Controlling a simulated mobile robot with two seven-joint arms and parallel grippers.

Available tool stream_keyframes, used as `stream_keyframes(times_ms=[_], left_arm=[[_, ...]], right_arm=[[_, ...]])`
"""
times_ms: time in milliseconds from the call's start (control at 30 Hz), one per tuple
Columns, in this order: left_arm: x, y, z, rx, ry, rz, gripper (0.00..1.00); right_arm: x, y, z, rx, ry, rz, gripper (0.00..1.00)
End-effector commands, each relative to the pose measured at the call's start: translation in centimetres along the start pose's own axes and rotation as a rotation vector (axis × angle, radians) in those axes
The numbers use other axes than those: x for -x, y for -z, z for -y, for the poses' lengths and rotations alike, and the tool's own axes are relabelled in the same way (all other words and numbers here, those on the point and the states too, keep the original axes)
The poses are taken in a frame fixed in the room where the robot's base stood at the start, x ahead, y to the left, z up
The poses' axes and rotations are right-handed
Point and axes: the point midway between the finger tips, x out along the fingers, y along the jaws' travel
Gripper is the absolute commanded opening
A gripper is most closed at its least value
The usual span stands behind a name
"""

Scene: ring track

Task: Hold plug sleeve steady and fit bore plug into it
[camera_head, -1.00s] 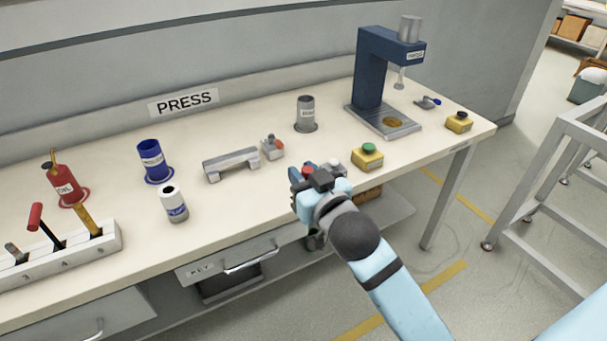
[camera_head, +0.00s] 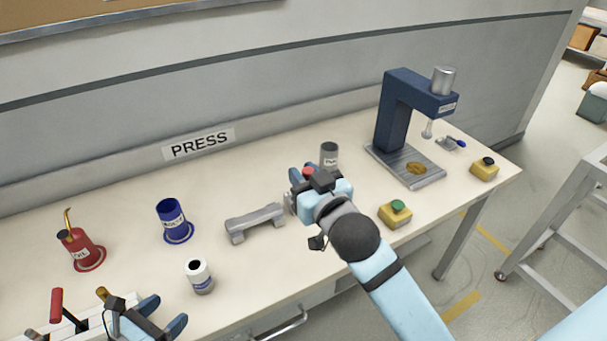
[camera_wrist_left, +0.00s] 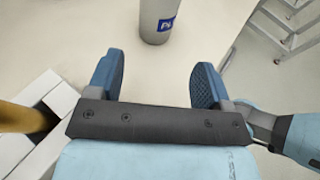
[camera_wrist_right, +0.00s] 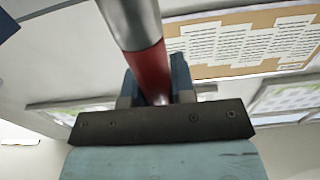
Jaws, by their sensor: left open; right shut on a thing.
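The plug sleeve, a white cylinder with a blue label and an open dark top (camera_head: 199,276), stands upright on the bench. It also shows in the left wrist view (camera_wrist_left: 158,18), beyond my fingertips and apart from them. My left gripper (camera_head: 163,314) is open and empty, at the front left of the sleeve. My right gripper (camera_head: 300,176) is shut on the bore plug, which has a red grip and a silver metal end in the right wrist view (camera_wrist_right: 138,22). It is above the bench, right of the sleeve; most of the plug is hidden in the head view.
A grey cradle block (camera_head: 255,222) lies between the sleeve and my right gripper. A blue cup (camera_head: 171,217) and a red container (camera_head: 78,247) stand behind. A lever rack (camera_head: 68,328) is near my left gripper. The blue press (camera_head: 392,115) and green-button box (camera_head: 396,214) are right.

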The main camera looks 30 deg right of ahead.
Motion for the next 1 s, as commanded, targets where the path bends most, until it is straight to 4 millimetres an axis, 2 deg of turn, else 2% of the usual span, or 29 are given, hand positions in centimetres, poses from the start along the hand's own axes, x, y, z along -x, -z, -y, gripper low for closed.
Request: stream_keyframes(times_ms=[267,667,733,1000], left_arm=[[-0.7,0.1,0.0,0.009,0.002,0.002,0.73],[-6.2,0.2,-0.1,0.007,0.001,0.004,0.73],[-7.0,-0.4,0.0,0.011,0.001,0.002,0.73],[-9.5,-0.2,0.0,0.008,0.001,0.001,0.73]], right_arm=[[0.0,-0.4,0.0,0.0,0.0,0.0,0.0],[0.0,-3.7,0.0,0.0,0.0,-0.001,0.0],[0.0,-2.7,0.0,0.0,0.0,-0.001,0.0],[0.0,-2.3,0.0,0.0,0.0,-0.001,0.0]])
